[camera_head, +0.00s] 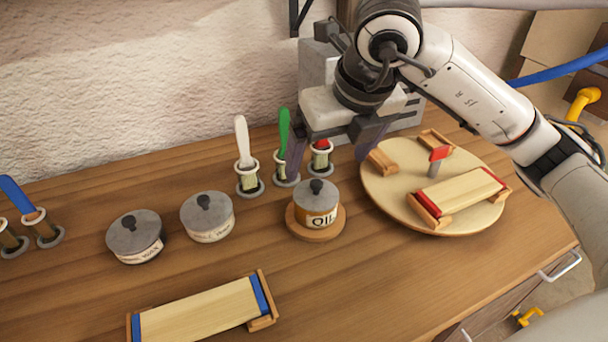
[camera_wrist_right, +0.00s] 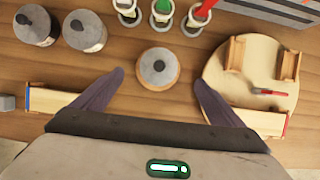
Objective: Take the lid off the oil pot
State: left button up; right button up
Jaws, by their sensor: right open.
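The oil pot (camera_head: 317,209) is a small round pot with a paper label reading OIL, on a round wooden coaster (camera_head: 299,232). Its grey lid (camera_head: 316,191) with a dark knob sits on top. The pot's lid also shows in the right wrist view (camera_wrist_right: 158,66), ahead of the fingers and between their lines. My right gripper (camera_head: 335,160) is open and empty, above and behind the pot in the head view; it also shows in the right wrist view (camera_wrist_right: 150,88) with its two dark fingers wide apart. My left gripper is not in view.
Two more lidded pots (camera_head: 135,236) (camera_head: 208,216) stand to the left. Several brushes in holders (camera_head: 249,180) stand behind the oil pot. A round board (camera_head: 390,208) with a red-ended lath jig (camera_head: 460,191) lies right. A blue-ended lath jig (camera_head: 200,315) lies in front.

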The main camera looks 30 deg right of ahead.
aim_at(317, 182)
jog(key=x, duration=0.4)
jog(key=shift+d+f, duration=0.15)
jog(key=x, duration=0.2)
jog(key=p+x, duration=0.1)
jog(key=x, duration=0.2)
jog(key=shift+w+a+f, duration=0.2)
jog(key=shift+w+a, duration=0.05)
jog(key=shift+w, duration=0.05)
jog(key=c, duration=1.1)
